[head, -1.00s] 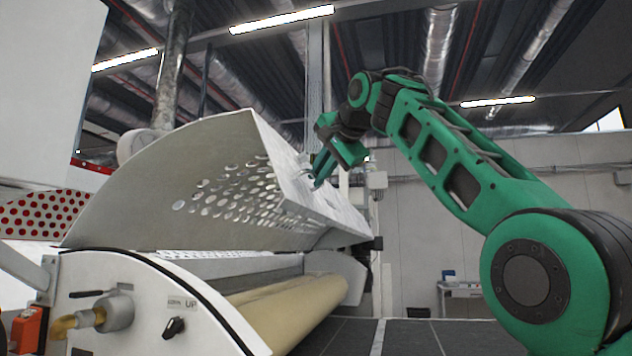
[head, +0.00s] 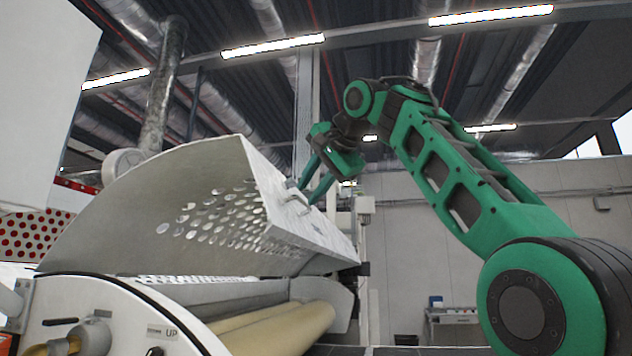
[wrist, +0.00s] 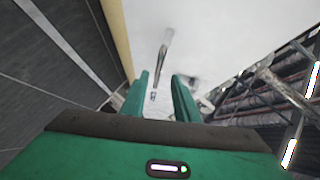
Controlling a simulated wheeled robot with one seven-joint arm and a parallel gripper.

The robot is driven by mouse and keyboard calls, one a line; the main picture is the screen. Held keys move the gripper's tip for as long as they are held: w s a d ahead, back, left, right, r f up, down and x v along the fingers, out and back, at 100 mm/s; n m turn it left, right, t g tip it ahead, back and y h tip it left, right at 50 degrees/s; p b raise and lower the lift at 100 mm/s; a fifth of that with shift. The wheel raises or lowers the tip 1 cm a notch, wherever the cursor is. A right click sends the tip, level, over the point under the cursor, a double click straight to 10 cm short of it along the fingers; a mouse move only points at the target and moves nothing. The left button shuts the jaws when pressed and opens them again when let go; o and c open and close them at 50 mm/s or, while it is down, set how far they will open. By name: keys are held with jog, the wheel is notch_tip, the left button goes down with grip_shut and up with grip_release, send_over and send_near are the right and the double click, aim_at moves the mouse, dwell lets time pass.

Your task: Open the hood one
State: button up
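The raised hood (head: 150,215) is a white curved cover with a perforated front panel, tilted up above the rollers. A small metal handle (head: 297,194) is on its outer face; it also shows in the wrist view (wrist: 161,62). My gripper (head: 307,184) is at the hood's outer face, close to the handle. In the wrist view its two green fingers (wrist: 160,88) are apart, with nothing held between them. The handle lies just beyond the fingertips. Whether a fingertip touches the hood cannot be told.
Below the hood are tan rollers (head: 275,330) and the machine's white side panel (head: 120,310) with a knob and an "UP" label. A red-dotted panel (head: 35,235) stands at left. A small table (head: 452,318) is far back. Dark floor is free right of the machine.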

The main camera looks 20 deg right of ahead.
jog(key=shift+v, duration=2.5)
jog(key=shift+d, duration=0.1)
